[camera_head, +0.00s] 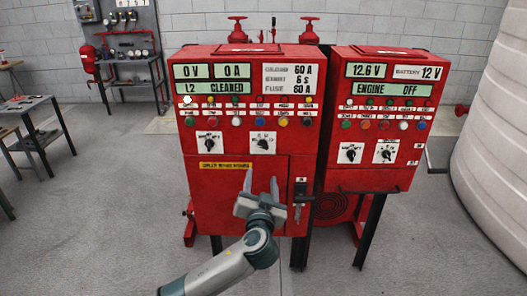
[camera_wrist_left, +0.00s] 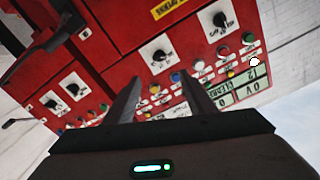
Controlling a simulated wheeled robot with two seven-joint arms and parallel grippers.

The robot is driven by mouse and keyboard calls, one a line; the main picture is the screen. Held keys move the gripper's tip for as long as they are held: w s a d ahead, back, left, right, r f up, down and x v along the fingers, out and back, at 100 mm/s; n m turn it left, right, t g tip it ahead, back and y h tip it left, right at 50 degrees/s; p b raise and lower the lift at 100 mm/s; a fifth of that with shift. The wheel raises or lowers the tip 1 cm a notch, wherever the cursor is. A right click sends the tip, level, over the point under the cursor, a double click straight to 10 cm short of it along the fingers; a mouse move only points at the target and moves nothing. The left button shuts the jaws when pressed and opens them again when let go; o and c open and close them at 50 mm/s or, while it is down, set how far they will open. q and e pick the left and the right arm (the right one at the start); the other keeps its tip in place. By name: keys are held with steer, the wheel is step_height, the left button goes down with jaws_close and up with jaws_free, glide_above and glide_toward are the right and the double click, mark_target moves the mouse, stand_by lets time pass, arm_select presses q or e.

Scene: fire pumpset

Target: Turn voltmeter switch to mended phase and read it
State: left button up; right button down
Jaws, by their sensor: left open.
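The left red pump cabinet (camera_head: 240,167) carries two black rotary switches on white plates, a left switch (camera_head: 209,146) and a right switch (camera_head: 263,144); their labels are too small to read. The left switch also shows upside down in the left wrist view (camera_wrist_left: 221,20), and so does the right one (camera_wrist_left: 159,55). The voltage display (camera_head: 188,72) reads 0 V. The line below it (camera_head: 211,88) reads L2 CLEARED. My left gripper (camera_head: 261,182) is open and empty, its fingers pointing up in front of the cabinet door, below the right switch in the picture. My right gripper is out of view.
A second red cabinet (camera_head: 376,115) stands at the right, with 12.6 V and ENGINE OFF displays and two rotary switches. A black lever handle (camera_head: 299,192) sits right of my left gripper. Small lamps and buttons line both panels. A large pale tank (camera_head: 490,150) stands far right.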

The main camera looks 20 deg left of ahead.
arm_select(q)
steer(key=shift+w+d+r, duration=0.1)
steer(key=p, duration=0.5)
glide_toward(263, 148)
steer(key=x, duration=0.6)
steer(key=shift+w+r, duration=0.15)
steer(key=shift+w, duration=0.2)
steer(key=shift+x, duration=0.9)
steer(key=c, duration=1)
